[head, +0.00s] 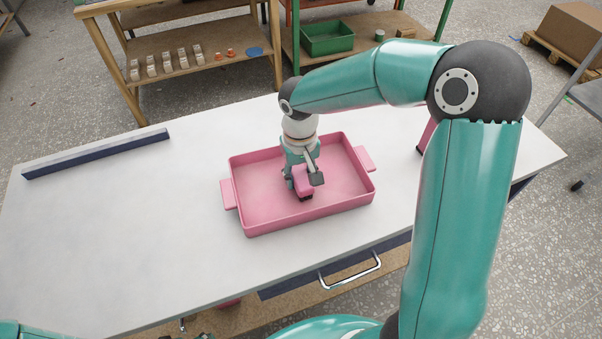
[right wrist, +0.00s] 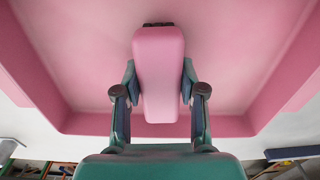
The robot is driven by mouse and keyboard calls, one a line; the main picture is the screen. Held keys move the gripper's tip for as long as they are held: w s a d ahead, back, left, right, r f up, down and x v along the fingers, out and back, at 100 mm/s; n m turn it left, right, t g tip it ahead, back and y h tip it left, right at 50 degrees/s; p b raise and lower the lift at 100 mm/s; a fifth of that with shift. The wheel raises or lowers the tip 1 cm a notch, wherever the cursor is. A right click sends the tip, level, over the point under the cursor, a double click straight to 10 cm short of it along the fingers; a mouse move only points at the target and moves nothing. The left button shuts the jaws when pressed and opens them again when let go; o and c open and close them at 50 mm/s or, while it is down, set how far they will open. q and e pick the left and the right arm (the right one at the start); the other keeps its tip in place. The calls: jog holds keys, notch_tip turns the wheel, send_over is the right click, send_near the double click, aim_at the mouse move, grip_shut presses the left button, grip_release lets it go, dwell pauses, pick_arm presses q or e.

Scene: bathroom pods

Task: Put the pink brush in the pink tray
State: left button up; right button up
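The pink tray (head: 262,215) lies on the white table, with a handle tab at each end. The pink brush (head: 303,186) is inside the tray's outline, near its middle, with dark bristles at its lower end. My right gripper (head: 303,180) is over the tray, with its fingers on both sides of the brush. In the right wrist view the brush (right wrist: 158,75) sits between the two finger pads, which appear to touch its sides, with the tray floor (right wrist: 80,65) behind it. Whether the bristles touch the floor is unclear.
A dark blue and grey bar (head: 98,153) lies at the table's back left. A pink object (head: 427,134) stands to the right of the tray, mostly hidden by my right arm. The left part of the table is clear. Shelves with a green bin (head: 327,38) stand behind.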

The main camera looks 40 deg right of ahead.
aim_at(300, 173)
jog(key=o, duration=0.4)
jog(key=shift+o, duration=0.2)
jog(key=shift+r, duration=0.1)
notch_tip(300, 173, up, 12)
dwell(0.7)
